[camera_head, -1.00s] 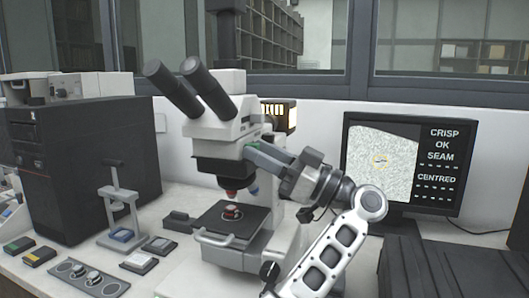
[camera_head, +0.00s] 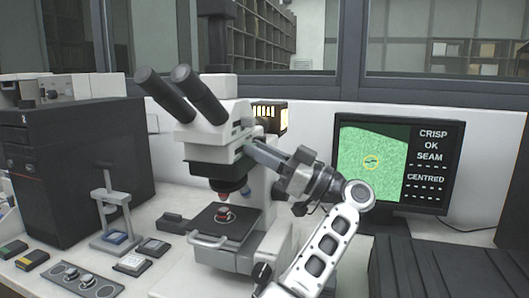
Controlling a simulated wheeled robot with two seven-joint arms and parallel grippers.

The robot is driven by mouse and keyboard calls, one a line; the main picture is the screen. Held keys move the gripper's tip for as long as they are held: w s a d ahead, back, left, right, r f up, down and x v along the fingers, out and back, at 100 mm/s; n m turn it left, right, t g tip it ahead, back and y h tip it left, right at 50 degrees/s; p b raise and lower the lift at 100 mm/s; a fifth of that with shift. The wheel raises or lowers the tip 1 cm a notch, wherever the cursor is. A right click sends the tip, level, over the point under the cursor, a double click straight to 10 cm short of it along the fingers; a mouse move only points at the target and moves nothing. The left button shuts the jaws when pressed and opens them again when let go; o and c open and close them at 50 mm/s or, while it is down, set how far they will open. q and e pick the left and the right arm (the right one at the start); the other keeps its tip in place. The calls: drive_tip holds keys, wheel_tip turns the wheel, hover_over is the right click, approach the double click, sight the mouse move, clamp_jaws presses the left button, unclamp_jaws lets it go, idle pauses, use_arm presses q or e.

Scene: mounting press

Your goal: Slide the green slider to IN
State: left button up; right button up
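The microscope (camera_head: 212,133) stands in the middle of the bench. The green slider is not distinguishable now; the fingers and housing hide that spot. The monitor (camera_head: 390,165) shows a green picture with a yellow ring and the words CRISP, OK, SEAM and CENTRED.
A small hand press (camera_head: 112,212), a knob panel (camera_head: 82,280) and small blocks stand at left. A dark computer case (camera_head: 75,160) is behind them. A dark ribbed box (camera_head: 440,268) fills the lower right.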

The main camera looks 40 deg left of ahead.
use_arm(q)
drive_tip(key=shift+o, duration=1.2)
drive_tip(key=shift+w+f, duration=0.1)
drive_tip(key=shift+w, duration=0.1)
use_arm(e)
drive_tip(key=shift+w+r, duration=0.1)
drive_tip(key=shift+w, duration=0.05)
use_arm(q)
drive_tip(key=shift+s, duration=0.1)
drive_tip(key=b+v, duration=0.5)
drive_tip(key=v, duration=1.1)
use_arm(e)
drive_tip(key=shift+w+a+f+m+y, duration=0.15)
drive_tip(key=shift+a+f, duration=0.1)
drive_tip(key=shift+f, duration=0.2)
drive_tip(key=shift+w+a+f+m+y, duration=0.15)
drive_tip(key=shift+a+f, duration=0.1)
drive_tip(key=shift+f, duration=0.15)
drive_tip(key=shift+s+r, duration=0.1)
